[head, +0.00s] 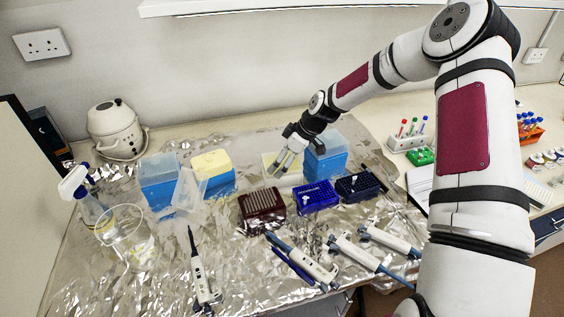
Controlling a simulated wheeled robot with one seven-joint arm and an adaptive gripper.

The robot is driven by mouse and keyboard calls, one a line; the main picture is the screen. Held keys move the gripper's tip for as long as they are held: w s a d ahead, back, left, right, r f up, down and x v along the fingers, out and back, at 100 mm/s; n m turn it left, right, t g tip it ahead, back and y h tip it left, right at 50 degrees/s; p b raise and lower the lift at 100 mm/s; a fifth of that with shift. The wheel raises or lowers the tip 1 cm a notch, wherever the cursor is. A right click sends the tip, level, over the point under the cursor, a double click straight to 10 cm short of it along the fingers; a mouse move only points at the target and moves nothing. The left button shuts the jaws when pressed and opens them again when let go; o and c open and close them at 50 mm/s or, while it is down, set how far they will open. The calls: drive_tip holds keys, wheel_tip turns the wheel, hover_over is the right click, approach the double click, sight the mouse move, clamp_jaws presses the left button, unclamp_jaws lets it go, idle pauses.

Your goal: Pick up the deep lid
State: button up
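A translucent, hollow lid (187,191), which may be the deep lid, leans tilted between two blue boxes at the left. A flat pale yellow piece (268,160) lies on the foil beside my gripper; I cannot tell whether it is a lid. My gripper (281,172) points down and left over the right edge of this piece, just left of a blue box with a clear top (325,158). Its fingers look apart with nothing seen between them. I cannot tell whether the fingertips touch anything.
A blue box (158,183) and a yellow-topped box (212,165) stand left. Dark red (262,204), blue (315,196) and navy (358,187) racks stand in front of my gripper. Several pipettes lie nearer. A glass beaker (126,236) and spray bottle (91,208) stand far left.

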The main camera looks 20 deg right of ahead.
drive_tip(key=c, duration=0.8)
drive_tip(key=shift+c, duration=0.2)
drive_tip(key=shift+r, duration=0.55)
drive_tip(key=c, duration=0.5)
wheel_tip(320, 180, up, 2)
drive_tip(key=shift+r+b, duration=0.1)
drive_tip(key=shift+b, duration=0.35)
drive_tip(key=shift+c, duration=0.4)
drive_tip(key=s, duration=0.5)
drive_tip(key=s+r+p, duration=0.1)
drive_tip(key=s, duration=0.9)
drive_tip(key=shift+s+r+p, duration=0.3)
drive_tip(key=shift+r, duration=0.1)
drive_tip(key=shift+n+g, duration=0.4)
drive_tip(key=w+r, duration=0.1)
drive_tip(key=w, duration=0.4)
drive_tip(key=w+r, duration=0.1)
drive_tip(key=w, duration=0.4)
drive_tip(key=w+r+p, duration=0.1)
drive_tip(key=w, duration=0.4)
drive_tip(key=shift+w+d+r, duration=0.1)
drive_tip(key=shift+w+r, duration=0.2)
drive_tip(key=shift+f, duration=2.05)
drive_tip(key=shift+f+b, duration=0.35)
drive_tip(key=shift+f, duration=0.25)
drive_tip(key=shift+c, duration=0.2)
